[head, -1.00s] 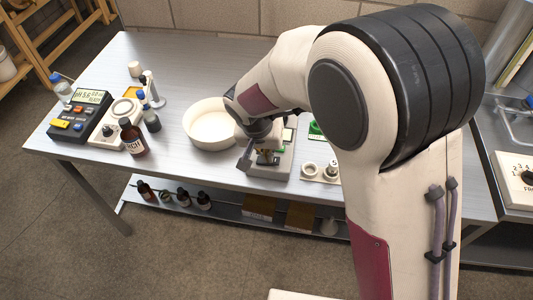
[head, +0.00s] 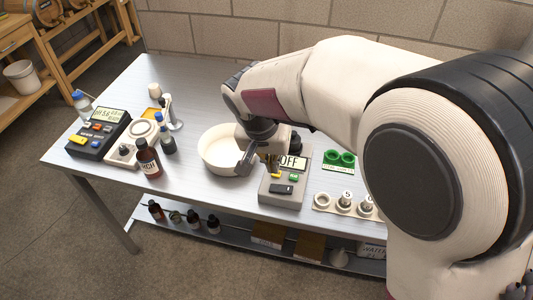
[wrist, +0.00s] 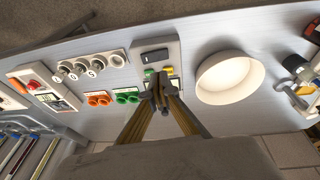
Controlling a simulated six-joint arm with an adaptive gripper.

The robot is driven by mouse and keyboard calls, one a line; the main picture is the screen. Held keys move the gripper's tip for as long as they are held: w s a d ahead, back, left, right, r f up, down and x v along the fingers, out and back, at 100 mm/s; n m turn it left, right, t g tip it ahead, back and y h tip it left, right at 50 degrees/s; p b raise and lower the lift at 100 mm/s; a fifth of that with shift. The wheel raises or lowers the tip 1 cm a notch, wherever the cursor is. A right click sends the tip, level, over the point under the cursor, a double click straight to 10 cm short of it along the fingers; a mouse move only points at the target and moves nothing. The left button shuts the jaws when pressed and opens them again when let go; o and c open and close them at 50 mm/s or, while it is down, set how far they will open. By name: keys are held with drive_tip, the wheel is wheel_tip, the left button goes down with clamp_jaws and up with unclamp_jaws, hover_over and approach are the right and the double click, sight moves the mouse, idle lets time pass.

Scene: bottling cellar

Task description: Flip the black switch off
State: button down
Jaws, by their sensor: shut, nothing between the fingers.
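The black switch (head: 281,189) is a dark rocker on the front part of a grey box (head: 268,200) on the metal table. It also shows in the wrist view (wrist: 154,57), near the box's end. A yellow button (head: 275,174) and a green button (head: 294,177) are beside it. A panel on the box (head: 292,161) reads "OFF", partly hidden by my gripper. My gripper (head: 270,168) is shut and empty, pointing down over the box behind the black switch. In the wrist view its fingertips (wrist: 161,80) cover part of the button area; I cannot tell whether they touch.
A white bowl (head: 219,164) stands close left of the box. Green rings (head: 339,159) and a rack of weights (head: 344,202) are at right.

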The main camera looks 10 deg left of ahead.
drive_tip(key=shift+a+v, duration=0.2)
drive_tip(key=shift+v, duration=0.95)
drive_tip(key=shift+a+v, duration=0.2)
drive_tip(key=shift+v, duration=1)
drive_tip(key=shift+n, duration=0.3)
drive_tip(key=s+d+r+t, duration=0.1)
drive_tip(key=s+d+r, duration=0.1)
drive_tip(key=s+d, duration=0.4)
drive_tip(key=s+d+r, duration=0.2)
drive_tip(key=s+d, duration=0.4)
drive_tip(key=d, duration=0.7)
drive_tip(key=s+d+r+m+t, duration=0.1)
drive_tip(key=s+d+r, duration=0.1)
drive_tip(key=s+d, duration=0.5)
drive_tip(key=d, duration=0.3)
drive_tip(key=shift+r+t+y, duration=0.3)
drive_tip(key=shift+y, duration=0.1)
drive_tip(key=shift+d, duration=0.1)
